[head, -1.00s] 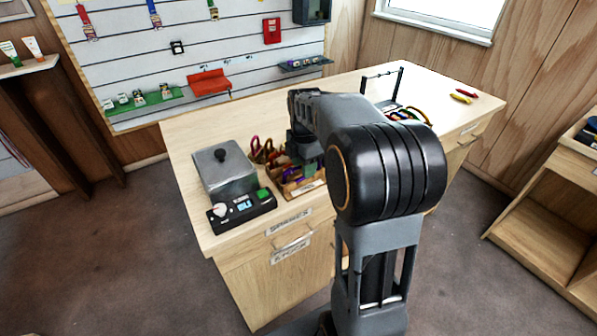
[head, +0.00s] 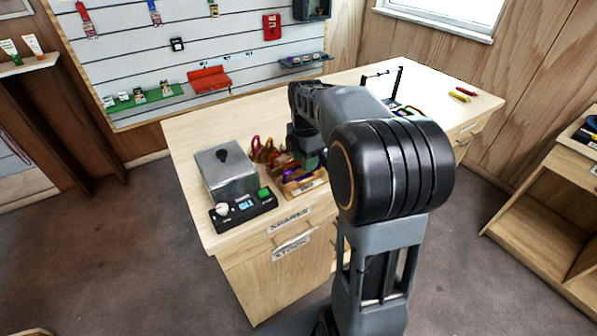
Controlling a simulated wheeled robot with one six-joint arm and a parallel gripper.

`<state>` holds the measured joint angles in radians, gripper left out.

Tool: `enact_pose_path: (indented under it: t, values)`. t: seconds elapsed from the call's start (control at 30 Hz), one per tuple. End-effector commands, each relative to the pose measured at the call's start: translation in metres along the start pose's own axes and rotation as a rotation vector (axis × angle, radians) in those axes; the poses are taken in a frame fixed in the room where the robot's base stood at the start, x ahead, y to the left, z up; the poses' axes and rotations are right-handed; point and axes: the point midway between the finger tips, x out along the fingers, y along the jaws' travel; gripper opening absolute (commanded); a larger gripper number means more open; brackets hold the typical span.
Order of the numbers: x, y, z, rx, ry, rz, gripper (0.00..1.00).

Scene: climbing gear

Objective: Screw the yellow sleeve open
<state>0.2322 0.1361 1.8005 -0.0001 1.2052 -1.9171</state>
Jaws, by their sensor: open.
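A wooden box (head: 307,185) with a small label stands on the workbench and holds several carabiners in orange, red and purple. My gripper (head: 310,166) points down at the back right of this box and is open. Its fingertips are small and partly lost against the box, so I cannot tell whether they touch anything. I cannot make out a yellow sleeve on any carabiner from here. My own arm hides part of the bench to the right of the box.
A grey metal box with a knobbed lid (head: 224,170) and a black device with a green button (head: 243,209) stand left of the wooden box. A black rack (head: 397,82) stands behind my arm. Yellow (head: 459,97) and red (head: 467,92) items lie at the far right.

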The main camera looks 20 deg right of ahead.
Motion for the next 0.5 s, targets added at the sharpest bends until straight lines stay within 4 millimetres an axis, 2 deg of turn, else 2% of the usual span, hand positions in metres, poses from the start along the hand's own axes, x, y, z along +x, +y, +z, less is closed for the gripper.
enact_pose_path:
  t: [0.5]
  values:
    - [0.0006, -0.0062, 0.0001, 0.0, 0.0, 0.0, 0.47]
